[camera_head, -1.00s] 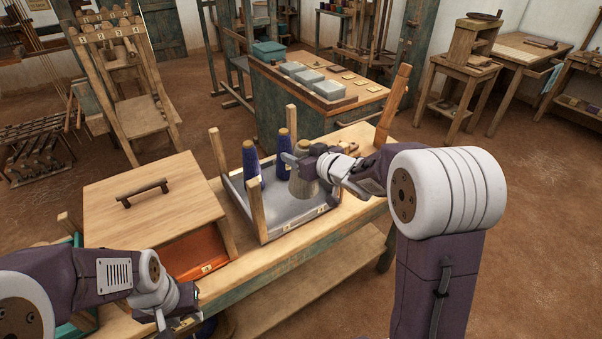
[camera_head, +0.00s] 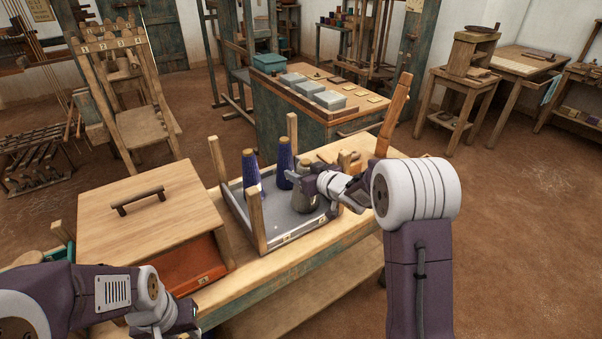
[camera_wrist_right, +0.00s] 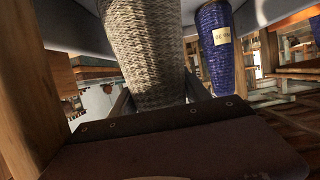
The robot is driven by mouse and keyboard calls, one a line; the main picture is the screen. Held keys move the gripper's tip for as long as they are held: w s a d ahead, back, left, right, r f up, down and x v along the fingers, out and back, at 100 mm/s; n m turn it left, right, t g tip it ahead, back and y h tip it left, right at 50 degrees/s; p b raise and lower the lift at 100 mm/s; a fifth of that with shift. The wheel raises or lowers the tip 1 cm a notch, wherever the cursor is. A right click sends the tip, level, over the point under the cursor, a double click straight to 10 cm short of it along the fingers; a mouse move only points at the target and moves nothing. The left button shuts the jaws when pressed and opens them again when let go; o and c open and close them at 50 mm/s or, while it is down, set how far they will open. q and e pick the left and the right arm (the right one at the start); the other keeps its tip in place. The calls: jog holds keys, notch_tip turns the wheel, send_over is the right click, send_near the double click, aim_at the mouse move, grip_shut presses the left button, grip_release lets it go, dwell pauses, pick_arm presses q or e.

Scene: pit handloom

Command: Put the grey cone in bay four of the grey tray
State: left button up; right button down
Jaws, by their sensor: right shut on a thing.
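The grey cone (camera_head: 305,200) is upright at the right side of the grey tray (camera_head: 284,224), among its wooden corner posts. My right gripper (camera_head: 303,178) is shut on it near its top. The grey cone's woven side fills the middle of the right wrist view (camera_wrist_right: 146,60), between the fingers. I cannot tell whether its base touches the tray floor. Two blue cones (camera_head: 284,165) stand in the tray to its left; one shows close beside it in the wrist view (camera_wrist_right: 215,50). My left gripper (camera_head: 182,318) is low at the left, its fingers unclear.
A wooden box with a dark handle (camera_head: 138,200) and an orange compartment (camera_head: 195,262) sit left of the tray on the bench. Wooden posts (camera_head: 257,220) rise at the tray's corners. A pale wooden piece (camera_head: 345,158) lies behind the right gripper.

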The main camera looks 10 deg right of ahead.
jog(key=c, duration=0.8)
grip_release()
jog(key=shift+f, duration=0.1)
jog(key=shift+s+r, duration=0.15)
jog(key=shift+r, duration=0.1)
jog(key=p+v, duration=0.2)
jog(key=v, duration=0.9)
jog(key=shift+s, duration=0.35)
jog(key=shift+d, duration=0.15)
